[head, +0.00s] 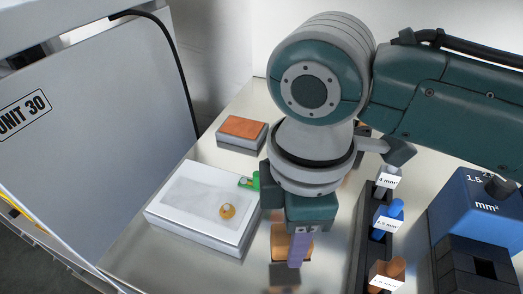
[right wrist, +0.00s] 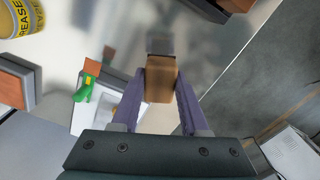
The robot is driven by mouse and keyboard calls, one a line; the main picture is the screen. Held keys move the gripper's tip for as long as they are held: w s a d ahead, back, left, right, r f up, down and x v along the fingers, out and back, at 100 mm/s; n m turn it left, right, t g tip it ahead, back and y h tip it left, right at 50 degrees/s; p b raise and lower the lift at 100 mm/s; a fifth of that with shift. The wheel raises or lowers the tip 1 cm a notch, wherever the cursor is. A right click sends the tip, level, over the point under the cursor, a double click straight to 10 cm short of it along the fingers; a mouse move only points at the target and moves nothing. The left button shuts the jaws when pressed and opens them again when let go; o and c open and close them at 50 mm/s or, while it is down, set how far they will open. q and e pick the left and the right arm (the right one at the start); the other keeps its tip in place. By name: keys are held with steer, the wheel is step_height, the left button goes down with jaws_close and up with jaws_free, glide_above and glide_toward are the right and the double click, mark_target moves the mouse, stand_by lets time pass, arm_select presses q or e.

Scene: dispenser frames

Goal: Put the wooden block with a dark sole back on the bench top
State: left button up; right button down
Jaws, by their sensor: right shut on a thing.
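The wooden block (head: 279,240) is light brown and partly covered by my right gripper (head: 297,250) in the head view. The right gripper points down and its purple fingers are shut on the block. In the right wrist view the block (right wrist: 161,82) sits between the two finger pads, with a dark grey part beyond its far end. The shiny metal bench top (head: 338,278) lies below the block. I cannot tell whether the block touches it. My left gripper is not in view.
A white box (head: 180,228) with a small yellow knob and a green item stands left of the gripper. An orange-topped block (head: 242,128) lies behind it. A dark rack (head: 367,240) with coloured pieces and a blue device (head: 480,210) stand right. A grey cabinet (head: 110,130) stands left.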

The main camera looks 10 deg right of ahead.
steer(key=shift+f+b, duration=0.5)
steer(key=shift+f, duration=1.7)
steer(key=shift+f, duration=0.2)
steer(key=shift+c, duration=2.1)
jaws_free()
steer(key=shift+r, duration=0.1)
steer(key=shift+r, duration=0.25)
step_height(320, 180, up, 11)
steer(key=p, duration=0.2)
steer(key=shift+f+p, duration=0.1)
steer(key=shift+p, duration=0.2)
steer(key=shift+r, duration=0.5)
